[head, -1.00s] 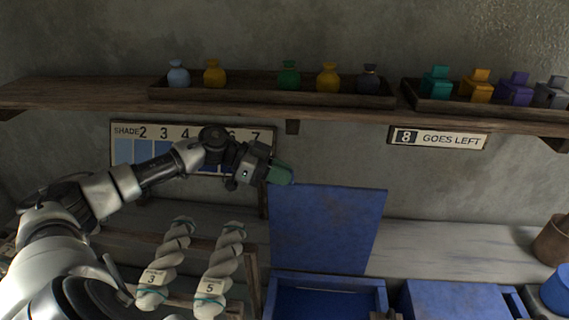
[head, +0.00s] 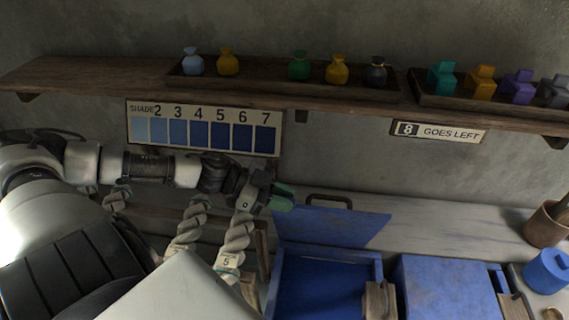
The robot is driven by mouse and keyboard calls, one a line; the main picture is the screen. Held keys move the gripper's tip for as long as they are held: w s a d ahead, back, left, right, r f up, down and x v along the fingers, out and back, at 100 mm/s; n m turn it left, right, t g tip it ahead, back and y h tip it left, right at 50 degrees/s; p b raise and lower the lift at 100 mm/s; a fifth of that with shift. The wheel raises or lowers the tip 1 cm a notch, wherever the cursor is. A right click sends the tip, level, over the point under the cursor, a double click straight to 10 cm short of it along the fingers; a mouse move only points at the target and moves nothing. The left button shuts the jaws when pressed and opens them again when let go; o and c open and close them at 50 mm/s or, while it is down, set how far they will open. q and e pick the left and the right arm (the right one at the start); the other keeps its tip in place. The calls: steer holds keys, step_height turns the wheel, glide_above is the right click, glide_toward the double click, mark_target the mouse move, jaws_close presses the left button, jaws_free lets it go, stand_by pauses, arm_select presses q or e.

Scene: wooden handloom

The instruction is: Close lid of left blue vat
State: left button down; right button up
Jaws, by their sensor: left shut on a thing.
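The left blue vat (head: 376,270) stands open at the lower middle, its blue inside showing. Its blue lid (head: 335,227) is raised along the back of the vat, tilted, with its face strongly foreshortened. A dark handle (head: 329,199) shows above the lid's upper edge. My left gripper (head: 281,198), with green fingertips, is at the lid's upper left corner and is shut on the lid. The exact contact is hidden by the fingers. My right gripper is not in view.
A second blue vat (head: 450,285) stands to the right, covered. A brown piece (head: 379,300) sits between the vats. Twisted white skeins (head: 237,240) hang left of the open vat, below my left arm. A shelf (head: 90,85) with trays runs above.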

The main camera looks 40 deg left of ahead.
arm_select(q)
steer(key=shift+s+d+f, duration=0.1)
steer(key=shift+s+f, duration=0.15)
steer(key=c, duration=1.2)
jaws_free()
steer(key=shift+r, duration=0.1)
steer(key=shift+o, duration=0.2)
steer(key=shift+w, duration=0.2)
steer(key=shift+p+v, duration=1.2)
steer(key=shift+v, duration=0.4)
steer(key=p+v, duration=0.7)
steer(key=shift+s+a+p, duration=0.25)
steer(key=shift+a+p, duration=0.05)
steer(key=shift+a, duration=0.05)
steer(key=shift+r, duration=0.1)
